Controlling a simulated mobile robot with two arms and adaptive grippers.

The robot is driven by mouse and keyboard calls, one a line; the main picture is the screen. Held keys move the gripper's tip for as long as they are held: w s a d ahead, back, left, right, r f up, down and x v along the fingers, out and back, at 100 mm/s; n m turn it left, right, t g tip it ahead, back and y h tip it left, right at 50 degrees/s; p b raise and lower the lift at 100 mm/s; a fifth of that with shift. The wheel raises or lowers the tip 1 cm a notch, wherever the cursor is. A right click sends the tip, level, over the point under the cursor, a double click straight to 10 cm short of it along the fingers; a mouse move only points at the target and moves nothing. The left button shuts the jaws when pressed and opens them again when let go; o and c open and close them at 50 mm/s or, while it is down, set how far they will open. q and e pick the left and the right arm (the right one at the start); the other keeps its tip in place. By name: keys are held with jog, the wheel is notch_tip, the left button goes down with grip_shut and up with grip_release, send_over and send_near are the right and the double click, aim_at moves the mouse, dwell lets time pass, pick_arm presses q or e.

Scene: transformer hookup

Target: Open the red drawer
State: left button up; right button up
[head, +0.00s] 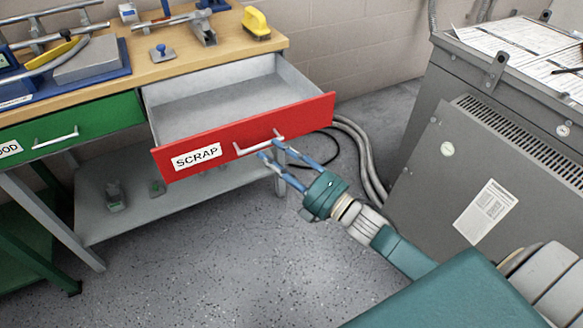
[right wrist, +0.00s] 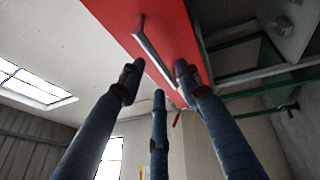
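The red drawer (head: 240,140) labelled SCRAP is pulled far out of the wooden-topped bench, and its grey inside looks empty. Its silver bar handle (head: 258,146) is on the red front. My right gripper (head: 271,149) is at the right part of this handle, with its blue fingers spread apart. My left gripper is not in view.
A closed green drawer (head: 75,130) is left of the red one. The bench top (head: 170,68) holds tools and a yellow-handled block (head: 256,24). A grey transformer cabinet (head: 465,150) stands at right, with hoses (head: 368,165) beside it. The floor in front is clear.

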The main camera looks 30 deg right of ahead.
jog(key=v, duration=0.7)
dwell(0.3)
